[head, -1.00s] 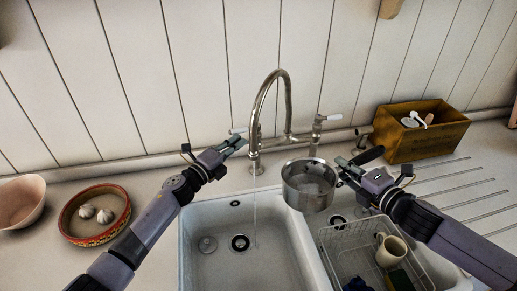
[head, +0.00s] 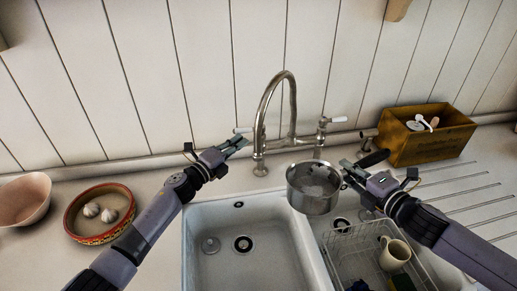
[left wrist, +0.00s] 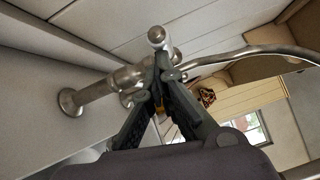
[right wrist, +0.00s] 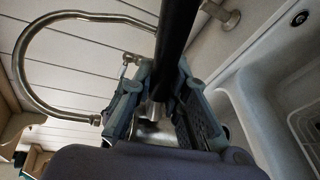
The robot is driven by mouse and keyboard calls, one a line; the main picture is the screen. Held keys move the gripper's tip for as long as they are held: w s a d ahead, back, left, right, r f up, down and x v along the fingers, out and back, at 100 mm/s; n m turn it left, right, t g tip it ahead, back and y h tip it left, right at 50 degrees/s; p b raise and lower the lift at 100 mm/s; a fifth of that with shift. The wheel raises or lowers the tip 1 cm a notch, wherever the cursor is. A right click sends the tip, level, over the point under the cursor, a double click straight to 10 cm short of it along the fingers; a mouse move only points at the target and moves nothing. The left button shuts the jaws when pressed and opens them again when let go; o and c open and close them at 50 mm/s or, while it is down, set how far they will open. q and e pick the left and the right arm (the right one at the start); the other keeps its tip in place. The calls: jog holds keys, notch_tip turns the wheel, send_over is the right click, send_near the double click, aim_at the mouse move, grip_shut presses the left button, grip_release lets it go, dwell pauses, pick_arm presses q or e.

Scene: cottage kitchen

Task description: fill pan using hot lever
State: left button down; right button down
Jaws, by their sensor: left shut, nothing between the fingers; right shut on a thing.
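The steel pan (head: 311,202) is held over the divider between the sinks, right of the tap's spout. My right gripper (head: 350,170) is shut on its dark handle (head: 375,158); the handle also crosses the right wrist view (right wrist: 178,30). The pan's inside looks shiny; I cannot tell its water level. The steel tap (head: 263,108) has a white lever (head: 243,130) at left and another white lever (head: 337,119) at right. My left gripper (head: 241,141) is shut and empty by the left lever, whose end (left wrist: 157,36) shows at its fingertips. No water stream shows.
The empty left sink (head: 199,260) lies below the spout. A wire rack (head: 341,240) with a cream mug (head: 395,254) stands in the right sink. A wooden box (head: 447,148) is at right. A bowl with garlic (head: 78,232) and a pink bowl (head: 22,205) are at left.

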jog(key=shift+a+r, duration=0.2)
jog(key=shift+w+r, duration=0.1)
jog(key=shift+r, duration=0.05)
pick_arm(q)
jog(key=s+a, duration=0.4)
jog(key=a, duration=0.4)
jog(key=shift+s+a+f, duration=0.25)
jog(key=shift+s+a, duration=0.05)
pick_arm(e)
jog(key=shift+d, duration=0.1)
